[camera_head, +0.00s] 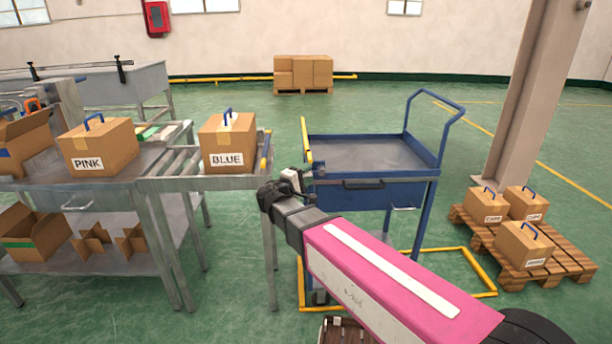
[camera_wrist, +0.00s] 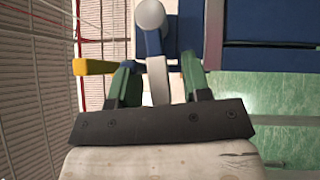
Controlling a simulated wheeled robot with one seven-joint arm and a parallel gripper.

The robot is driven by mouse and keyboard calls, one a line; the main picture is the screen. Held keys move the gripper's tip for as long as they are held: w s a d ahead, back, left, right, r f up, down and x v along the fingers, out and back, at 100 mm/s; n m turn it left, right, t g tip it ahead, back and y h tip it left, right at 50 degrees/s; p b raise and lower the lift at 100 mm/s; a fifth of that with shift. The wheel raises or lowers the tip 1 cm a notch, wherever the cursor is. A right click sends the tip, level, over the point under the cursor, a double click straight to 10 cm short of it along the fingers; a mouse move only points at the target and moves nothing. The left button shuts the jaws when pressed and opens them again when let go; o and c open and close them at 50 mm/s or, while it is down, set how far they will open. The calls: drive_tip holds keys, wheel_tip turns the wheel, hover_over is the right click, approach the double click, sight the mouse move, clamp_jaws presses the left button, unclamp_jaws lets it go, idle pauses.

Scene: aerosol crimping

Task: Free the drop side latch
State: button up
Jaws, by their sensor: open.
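The blue cart (camera_head: 372,190) stands right of the roller table, with a grey top tray and a blue push handle. My gripper (camera_head: 296,182) is at the cart's near left corner. In the wrist view my gripper (camera_wrist: 160,76) is open, with green fingers either side of a pale grey lever (camera_wrist: 156,80) topped by a round knob (camera_wrist: 150,14). The lever appears to be the drop side latch; contact with the fingers cannot be told. A yellow piece (camera_wrist: 94,67) sticks out left of the fingers. In the head view my gripper hides most of the latch.
A BLUE box (camera_head: 228,145) sits on the roller table (camera_head: 200,183), close left of my gripper. A PINK box (camera_head: 98,148) is on the left bench. A yellow floor frame (camera_head: 470,270) surrounds the cart's base. A pallet (camera_head: 560,262) with boxes stands right, beside a pillar (camera_head: 530,100).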

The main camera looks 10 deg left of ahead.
clamp_jaws()
drive_tip(key=shift+f, duration=0.1)
drive_tip(key=shift+w+d+f+n+t, duration=0.1)
drive_tip(key=shift+f+n+t, duration=0.2)
drive_tip(key=shift+n+t, duration=0.35)
drive_tip(key=shift+d+f+n+t, duration=0.1)
drive_tip(key=shift+f+n+t, duration=0.3)
drive_tip(key=shift+n, duration=0.35)
drive_tip(key=shift+r, duration=0.1)
unclamp_jaws()
drive_tip(key=v, duration=1.1)
